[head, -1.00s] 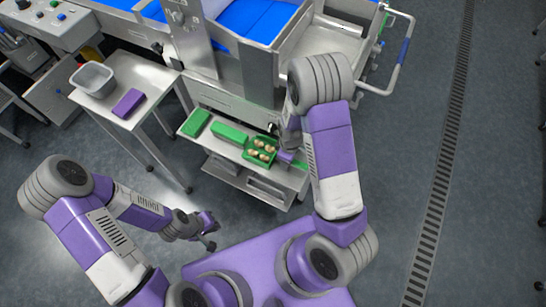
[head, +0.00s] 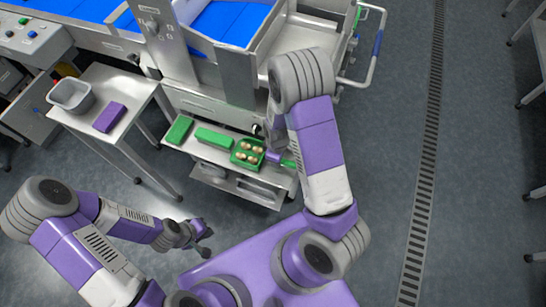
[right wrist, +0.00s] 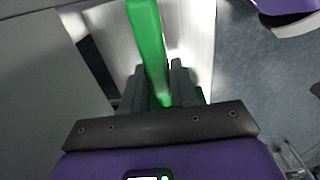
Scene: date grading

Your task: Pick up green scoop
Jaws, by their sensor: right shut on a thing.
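The green scoop (right wrist: 148,42) shows in the right wrist view as a long green bar running up from between my fingers. My right gripper (right wrist: 158,78) is shut on it. In the head view a small green part of the scoop (head: 289,163) shows beside my right gripper (head: 274,156), at the right end of the steel bench; the arm hides the rest. My left gripper (head: 204,238) is open and empty at the lower left, over the floor and away from the bench.
On the steel bench (head: 205,153) stand a green tray (head: 235,160) of dates, a green box (head: 214,139) and another green box (head: 179,130). A side table (head: 128,90) holds a grey tub (head: 72,96) and a purple block (head: 109,117).

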